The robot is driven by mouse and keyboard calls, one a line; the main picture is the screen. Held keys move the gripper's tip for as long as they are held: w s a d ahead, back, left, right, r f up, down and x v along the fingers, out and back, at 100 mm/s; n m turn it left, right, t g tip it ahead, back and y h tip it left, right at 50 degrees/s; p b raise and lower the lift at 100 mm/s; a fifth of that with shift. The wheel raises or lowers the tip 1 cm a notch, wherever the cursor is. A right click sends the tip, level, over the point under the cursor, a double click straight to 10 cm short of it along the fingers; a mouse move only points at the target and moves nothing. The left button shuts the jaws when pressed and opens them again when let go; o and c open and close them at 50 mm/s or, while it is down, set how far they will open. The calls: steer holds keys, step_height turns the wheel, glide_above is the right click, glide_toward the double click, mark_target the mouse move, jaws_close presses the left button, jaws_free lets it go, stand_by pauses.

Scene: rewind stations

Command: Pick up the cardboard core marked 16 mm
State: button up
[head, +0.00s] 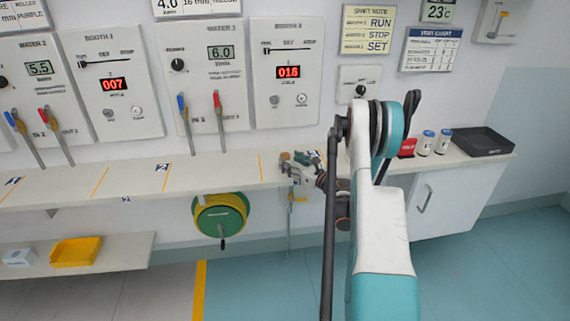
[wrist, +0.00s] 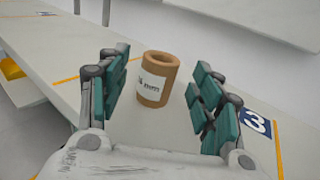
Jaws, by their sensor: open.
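A brown cardboard core (wrist: 154,92) stands upright on the pale bench, with a white label on its side. The label ends in "mm"; the number before it is too small to read for sure. My gripper (wrist: 163,75) is open, with green-padded fingers on either side of the core and visible gaps to it. In the head view my gripper (head: 302,167) is at the bench's front edge, beside a small brown shape (head: 285,156) that looks like the core.
A blue mark with a 3 (wrist: 254,122) and an orange line lie right of the gripper. A green and yellow reel (head: 221,215) hangs below the bench. A black tray (head: 484,142), two small jars and a red item stand at the right.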

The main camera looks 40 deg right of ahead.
mark_target(289, 159)
steer(key=w+b, duration=0.1)
steer(key=w, duration=0.3)
steer(key=shift+w+a+r, duration=0.1)
steer(key=shift+w, duration=0.05)
steer(key=shift+c, duration=0.3)
steer(key=c, duration=1)
steer(key=shift+r, duration=0.1)
